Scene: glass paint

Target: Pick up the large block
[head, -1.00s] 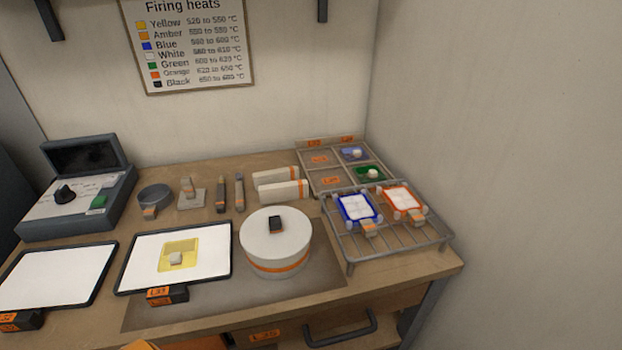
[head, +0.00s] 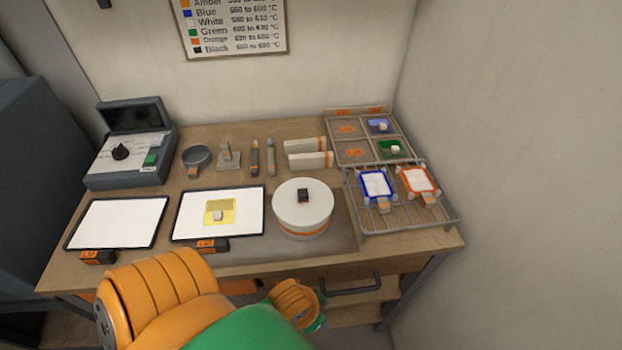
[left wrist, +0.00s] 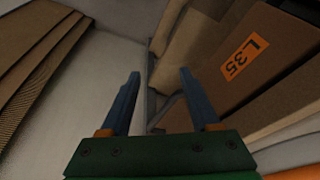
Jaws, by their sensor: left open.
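I cannot tell for certain which thing is the large block. Two long white blocks with orange bands lie at the back of the bench in the head view, a rear one (head: 304,145) and a front one (head: 309,161). My left gripper (left wrist: 158,80) shows in the left wrist view with its blue fingers apart and nothing between them. It faces a brown panel with an orange L35 label (left wrist: 245,58), away from the blocks. In the head view an orange and green arm of mine is at the bottom; its fingers are not visible. My right gripper is not in view.
A round white kiln (head: 302,212) with a black knob stands mid-bench. A wire rack (head: 405,216) with blue- and orange-edged pieces is at right. A drawer handle (head: 350,286) juts out in front.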

